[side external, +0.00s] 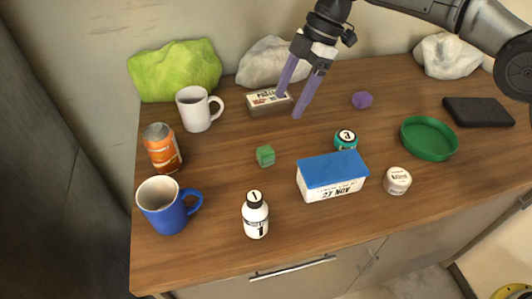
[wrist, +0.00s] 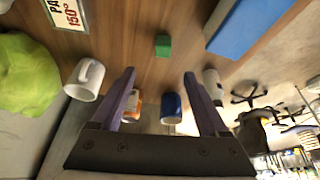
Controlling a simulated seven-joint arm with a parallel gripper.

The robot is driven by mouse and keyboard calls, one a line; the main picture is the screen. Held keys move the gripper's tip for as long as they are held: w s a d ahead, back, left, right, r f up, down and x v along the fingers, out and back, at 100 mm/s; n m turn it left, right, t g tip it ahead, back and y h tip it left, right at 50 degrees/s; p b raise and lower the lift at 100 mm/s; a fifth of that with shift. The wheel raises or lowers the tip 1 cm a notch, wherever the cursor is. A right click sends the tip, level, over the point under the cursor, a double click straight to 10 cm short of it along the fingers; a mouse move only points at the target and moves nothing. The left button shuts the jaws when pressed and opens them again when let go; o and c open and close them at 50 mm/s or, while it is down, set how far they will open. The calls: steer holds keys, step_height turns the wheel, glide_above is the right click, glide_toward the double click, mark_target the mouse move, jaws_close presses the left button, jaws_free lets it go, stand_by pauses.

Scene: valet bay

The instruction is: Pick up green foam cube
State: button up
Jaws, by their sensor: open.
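The green foam cube (side external: 265,155) sits on the wooden counter, left of the blue-lidded white box. In the wrist view the cube (wrist: 163,45) appears beyond the fingertips, roughly centred between them. My gripper (side external: 288,106) is open and empty, above the counter, behind and a little right of the cube in the side view. Its two purple fingers (wrist: 160,72) are spread wide in the wrist view. Nothing touches the cube.
A labelled box (side external: 268,107) lies by my fingers. A green dish (side external: 430,152) stands right.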

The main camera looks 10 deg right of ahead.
mark_target(267, 150)
steer(key=x, duration=1.4)
steer(key=shift+s+a+f, duration=0.1)
steer(key=shift+s+f, duration=0.2)
steer(key=shift+s, duration=0.05)
steer(key=shift+c, duration=0.3)
jaws_close()
